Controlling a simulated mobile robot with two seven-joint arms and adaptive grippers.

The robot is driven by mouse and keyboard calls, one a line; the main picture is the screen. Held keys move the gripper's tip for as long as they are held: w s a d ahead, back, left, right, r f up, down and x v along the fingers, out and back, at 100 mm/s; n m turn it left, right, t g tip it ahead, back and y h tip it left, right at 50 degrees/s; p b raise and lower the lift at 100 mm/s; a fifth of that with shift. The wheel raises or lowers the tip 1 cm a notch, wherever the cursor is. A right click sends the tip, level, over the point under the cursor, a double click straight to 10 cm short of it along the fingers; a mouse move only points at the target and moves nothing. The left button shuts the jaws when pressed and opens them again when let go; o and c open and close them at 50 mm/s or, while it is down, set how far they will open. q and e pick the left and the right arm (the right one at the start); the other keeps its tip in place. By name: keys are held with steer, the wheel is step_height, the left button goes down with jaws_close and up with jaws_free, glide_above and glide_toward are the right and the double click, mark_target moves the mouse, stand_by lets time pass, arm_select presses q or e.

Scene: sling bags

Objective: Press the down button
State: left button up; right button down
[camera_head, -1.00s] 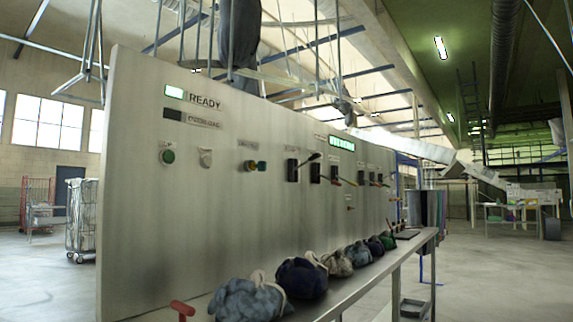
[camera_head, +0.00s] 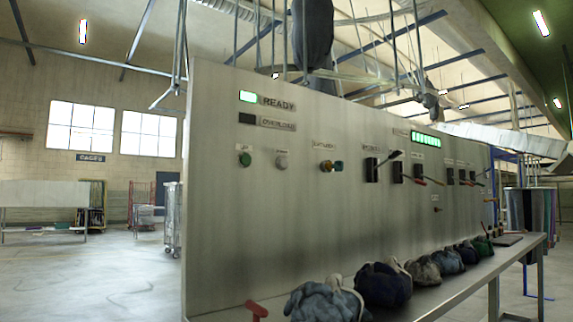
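A large upright control panel (camera_head: 290,220) fills the middle of the head view. At its upper left are a lit green READY lamp (camera_head: 248,97) and a dark OVERLOAD lamp (camera_head: 248,118). Below them are a green round button (camera_head: 245,159) and a pale grey round button (camera_head: 282,162), each under a small label too small to read surely. I cannot tell which control is the down button. Neither of my grippers is in view.
A shelf (camera_head: 440,297) along the panel's front holds several dark bundled bags (camera_head: 384,285) and a red handle (camera_head: 256,310). Bags hang overhead (camera_head: 313,40). Wire cages (camera_head: 172,218) stand at left. The floor (camera_head: 90,270) at left is open.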

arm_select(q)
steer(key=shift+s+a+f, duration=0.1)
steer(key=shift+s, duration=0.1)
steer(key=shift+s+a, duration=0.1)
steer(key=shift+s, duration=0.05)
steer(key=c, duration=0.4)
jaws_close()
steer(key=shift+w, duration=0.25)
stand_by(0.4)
